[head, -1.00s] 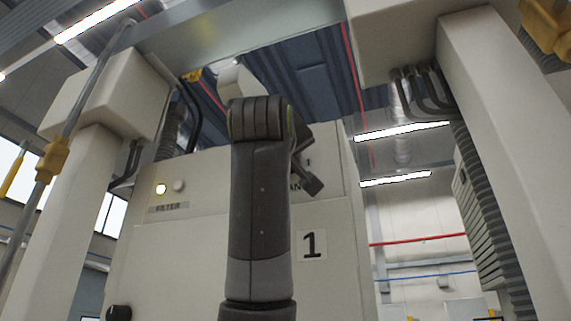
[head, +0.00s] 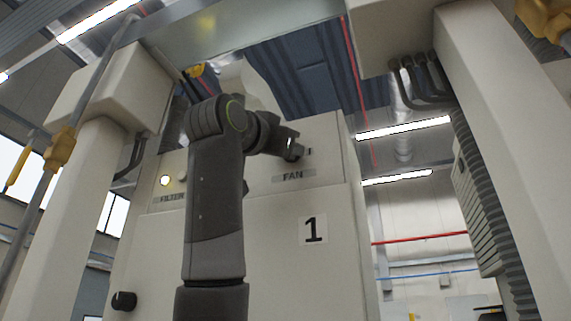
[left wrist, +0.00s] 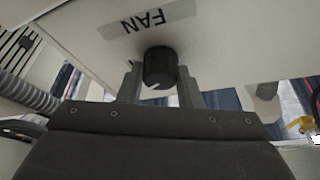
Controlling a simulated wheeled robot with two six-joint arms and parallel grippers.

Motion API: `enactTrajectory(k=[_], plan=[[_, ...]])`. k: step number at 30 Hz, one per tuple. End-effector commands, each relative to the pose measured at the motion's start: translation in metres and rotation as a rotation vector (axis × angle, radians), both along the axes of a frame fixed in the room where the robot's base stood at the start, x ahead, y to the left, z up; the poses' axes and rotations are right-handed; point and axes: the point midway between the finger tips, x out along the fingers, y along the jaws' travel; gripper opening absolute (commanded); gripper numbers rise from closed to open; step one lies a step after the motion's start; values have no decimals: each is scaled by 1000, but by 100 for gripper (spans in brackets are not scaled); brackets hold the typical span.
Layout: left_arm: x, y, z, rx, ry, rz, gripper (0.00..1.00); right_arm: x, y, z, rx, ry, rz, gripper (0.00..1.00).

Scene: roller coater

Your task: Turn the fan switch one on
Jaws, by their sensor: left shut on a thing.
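The fan switch (left wrist: 160,66) is a black round knob with a white mark, below the FAN label (left wrist: 146,20) in the left wrist view. The FAN label (head: 293,176) also shows on the pale cabinet in the head view. My left gripper (head: 293,149) is up at the cabinet face, just above that label. In the left wrist view its fingers are on either side of the knob, and it is shut on it. In the head view the knob is hard to tell from the dark gripper. My right gripper is out of view.
The cabinet (head: 300,265) carries a "1" plate (head: 313,230). A lit FILTER lamp (head: 166,181) is left of my arm, and a black knob (head: 124,301) is lower left. Pale posts (head: 75,205) stand either side, with a ribbed hose (head: 490,210) at the right.

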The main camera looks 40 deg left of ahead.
Motion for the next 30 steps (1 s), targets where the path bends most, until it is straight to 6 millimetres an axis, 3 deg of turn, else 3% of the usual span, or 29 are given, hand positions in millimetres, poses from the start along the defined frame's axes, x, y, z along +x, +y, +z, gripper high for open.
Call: enactTrajectory(k=[15,30], plan=[[-1,2,3,377,90,2,9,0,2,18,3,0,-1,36],[-1,2,2,482,115,2,9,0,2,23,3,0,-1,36]])
